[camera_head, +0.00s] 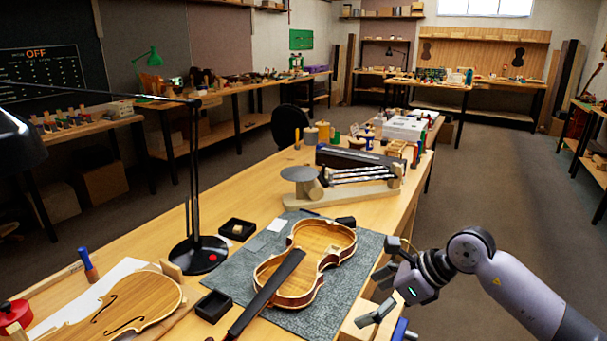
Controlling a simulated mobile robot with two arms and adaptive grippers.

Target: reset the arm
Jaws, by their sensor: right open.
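My right arm comes in from the lower right. Its gripper (366,296) is open and empty at the right edge of the workbench, with its fingers pointing left. It is right of the violin body (325,238), apart from it as far as I can see. The violin lies on a grey mat (222,282), its dark neck toward the front. My left gripper is not in view.
The bench (131,235) holds a black desk lamp (199,254) on the left, small black trays (213,306), a violin plate (120,306) at front left, and a wooden fixture with metal rods (345,190) behind the violin. Open floor (500,180) lies to the right.

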